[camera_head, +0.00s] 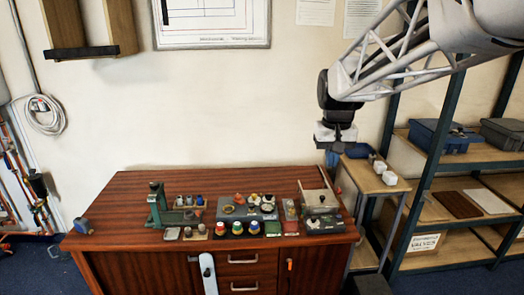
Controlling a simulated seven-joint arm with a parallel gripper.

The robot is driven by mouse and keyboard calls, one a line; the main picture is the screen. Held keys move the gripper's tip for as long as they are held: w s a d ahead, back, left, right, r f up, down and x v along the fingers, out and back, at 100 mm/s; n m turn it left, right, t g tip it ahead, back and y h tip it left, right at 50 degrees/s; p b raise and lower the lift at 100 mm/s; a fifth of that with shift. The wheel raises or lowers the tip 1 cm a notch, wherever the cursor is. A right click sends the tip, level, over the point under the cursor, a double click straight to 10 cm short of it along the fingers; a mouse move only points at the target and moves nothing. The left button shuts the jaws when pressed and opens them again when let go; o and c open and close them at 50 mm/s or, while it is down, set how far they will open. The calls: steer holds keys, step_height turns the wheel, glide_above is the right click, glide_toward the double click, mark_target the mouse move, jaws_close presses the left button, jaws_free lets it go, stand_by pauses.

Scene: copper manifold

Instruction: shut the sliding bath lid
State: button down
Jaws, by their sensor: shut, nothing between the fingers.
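A small grey box (322,200), which looks like the bath, stands at the right end of the wooden bench. A pale flat panel (312,180) lies against its back left side. I cannot tell at this size which part is the sliding lid or how far it covers the box. My gripper (333,160) hangs from the arm above and behind the box, near the bench's back right corner. It points down, is shut and holds nothing. It looks clear of the box.
A row of small bottles and pots (236,229) stands left of the box. A green stand (157,205) is farther left. A side table (375,178) with white cups and blue shelving (440,130) stand to the right. The bench's left part is mostly clear.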

mark_target(320, 193)
steer(key=w+d+f+g, duration=0.1)
steer(key=w+d+f, duration=0.15)
steer(key=w, duration=0.65)
steer(key=w+d+f, duration=0.1)
steer(key=w+f, duration=0.2)
steer(key=w, duration=0.6)
steer(key=w+d+f+g, duration=0.1)
steer(key=w+d+f, duration=0.15)
steer(key=w, duration=0.55)
steer(key=w+d+f+g, duration=0.1)
steer(key=w+d+f, duration=0.2)
steer(key=w+f, duration=0.6)
steer(key=w+d+f+m+g, duration=0.1)
steer(key=w+d+f, duration=0.3)
steer(key=w+f, duration=0.6)
steer(key=shift+w+f+y, duration=0.15)
steer(key=shift+w+y, duration=0.1)
steer(key=shift+y, duration=0.05)
steer(key=shift+d+f, duration=0.1)
steer(key=shift+f, duration=0.05)
